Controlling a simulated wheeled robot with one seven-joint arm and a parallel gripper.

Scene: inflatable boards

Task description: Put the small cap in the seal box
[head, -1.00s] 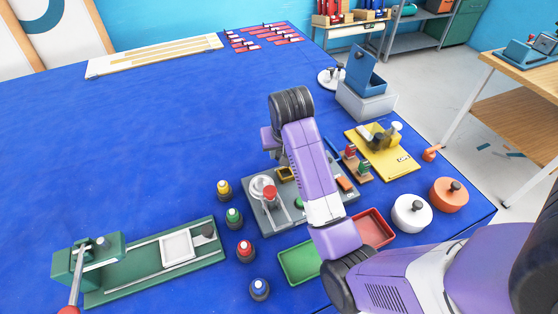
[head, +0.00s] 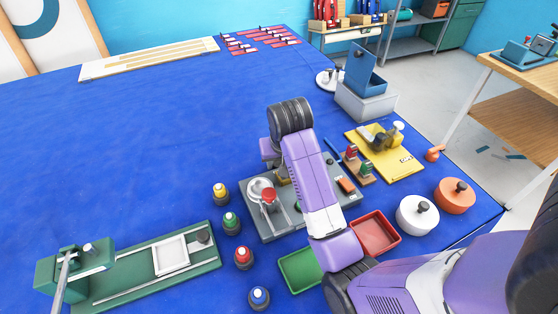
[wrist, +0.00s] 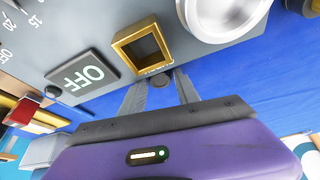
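A small dark grey round piece, which looks like the small cap (wrist: 162,83), sits between the fingertips of my gripper (wrist: 163,79) in the wrist view. Both fingertips appear to touch its sides. An open square brass-coloured box, which looks like the seal box (wrist: 122,47), is on the grey panel just beyond the fingertips. The cap is apart from it, outside its near edge. In the head view the box (head: 283,179) is partly hidden by my arm. My fingers are hidden there too.
The grey panel (head: 268,229) carries an OFF plate (wrist: 82,74) and a round white dish (wrist: 222,12) beside the box. Green (head: 300,270) and red (head: 376,234) trays lie close by. Several coloured-top bottles stand to the left.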

